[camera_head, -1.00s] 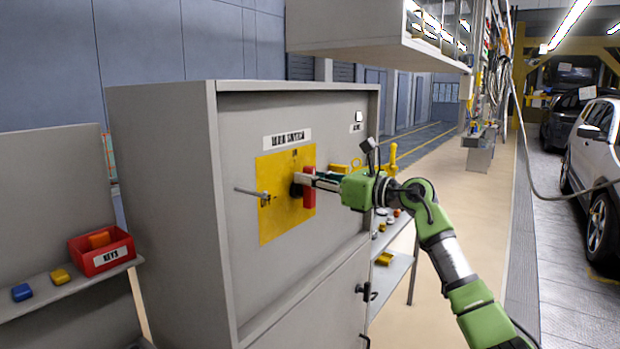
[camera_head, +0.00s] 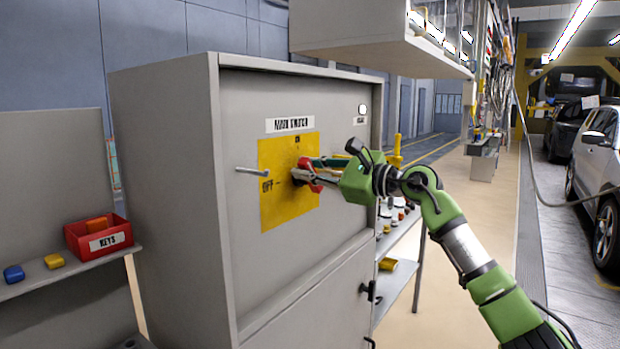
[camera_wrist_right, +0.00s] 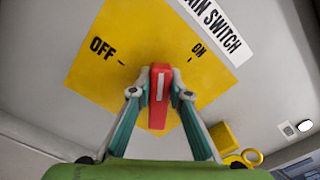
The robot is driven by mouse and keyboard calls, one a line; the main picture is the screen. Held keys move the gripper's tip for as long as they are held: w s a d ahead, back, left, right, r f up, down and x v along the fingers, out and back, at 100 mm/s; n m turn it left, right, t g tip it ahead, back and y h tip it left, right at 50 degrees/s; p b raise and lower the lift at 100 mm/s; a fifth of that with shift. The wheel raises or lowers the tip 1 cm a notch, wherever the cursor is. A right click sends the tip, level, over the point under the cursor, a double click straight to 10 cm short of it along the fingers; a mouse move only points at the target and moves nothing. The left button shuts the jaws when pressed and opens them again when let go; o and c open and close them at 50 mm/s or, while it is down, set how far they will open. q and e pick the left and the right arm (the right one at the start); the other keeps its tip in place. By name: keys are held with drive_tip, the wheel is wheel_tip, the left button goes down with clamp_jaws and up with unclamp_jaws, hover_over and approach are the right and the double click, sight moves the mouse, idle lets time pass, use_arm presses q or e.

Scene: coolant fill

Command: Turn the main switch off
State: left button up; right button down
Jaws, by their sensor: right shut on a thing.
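The main switch has a red handle (camera_head: 306,166) on a yellow plate (camera_head: 275,210) on the grey cabinet's front. In the head view, ON is marked at the plate's top and OFF at its left. In the right wrist view the red handle (camera_wrist_right: 159,96), with a white line, points between the OFF and ON marks. My right gripper (camera_head: 309,178) is shut on the handle, one finger on each side, as its fingertips (camera_wrist_right: 160,93) show in the wrist view. The handle's base is partly hidden. My left gripper is not in view.
A metal peg (camera_head: 250,170) sticks out left of the plate. A red KEYS box (camera_head: 98,240) stands on a shelf at left, beside blue and yellow pieces. A lower cabinet door handle (camera_head: 368,291) protrudes below. A shelf with small items stands behind my right arm.

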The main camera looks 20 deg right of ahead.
drive_tip(key=n, duration=0.1)
drive_tip(key=n+b, duration=0.1)
drive_tip(key=f+n, duration=0.1)
drive_tip(key=shift+s+a+b, duration=0.25)
drive_tip(key=shift+b, duration=0.15)
drive_tip(key=n+b, duration=0.1)
drive_tip(key=n, duration=0.1)
drive_tip(key=shift+s+a+f+n+b, duration=0.1)
drive_tip(key=shift+a+f+n+b, duration=0.05)
drive_tip(key=shift+f+n+b, duration=0.2)
drive_tip(key=n, duration=0.1)
drive_tip(key=n+b, duration=0.1)
drive_tip(key=n, duration=0.1)
drive_tip(key=shift+s+a+f+b, duration=0.1)
drive_tip(key=shift+a+f+b, duration=0.05)
drive_tip(key=shift+f+b, duration=0.2)
drive_tip(key=shift+f+n+b, duration=0.3)
drive_tip(key=shift+n, duration=0.55)
drive_tip(key=shift+f, duration=0.1)
drive_tip(key=c, duration=1.9)
unclamp_jaws()
